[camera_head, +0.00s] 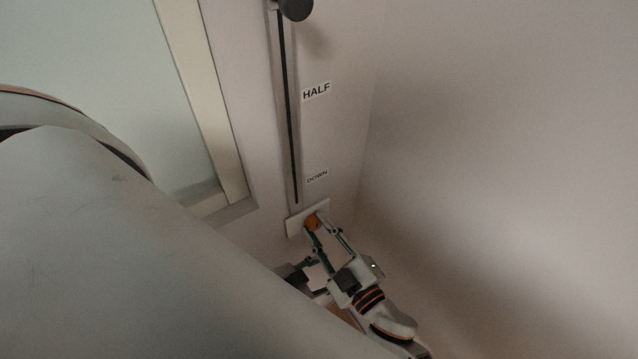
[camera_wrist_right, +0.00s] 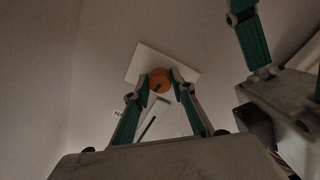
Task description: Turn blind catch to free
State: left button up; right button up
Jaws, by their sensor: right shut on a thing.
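The blind catch is an orange round knob (camera_head: 312,222) on a white plate (camera_head: 293,226), at the lower end of the wall track. My right gripper (camera_head: 317,226) is shut on the orange knob, one fingertip on each side. In the right wrist view the knob (camera_wrist_right: 160,80) sits between the fingertips, with a dark mark on its face. The white plate (camera_wrist_right: 145,56) shows behind it. My left gripper (camera_wrist_right: 250,35) shows in part at the right of the wrist view, fingers spread and apart from the catch; its tips are partly out of frame.
A slotted track (camera_head: 288,120) runs up the wall, with a dark round knob (camera_head: 296,8) at the top. Labels read HALF (camera_head: 316,91) and DOWN (camera_head: 317,176). A framed window (camera_head: 205,90) is at left. The right wall (camera_head: 500,150) is bare.

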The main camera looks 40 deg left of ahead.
jog(key=shift+n, duration=0.6)
jog(key=o, duration=1.1)
jog(key=v, duration=1.2)
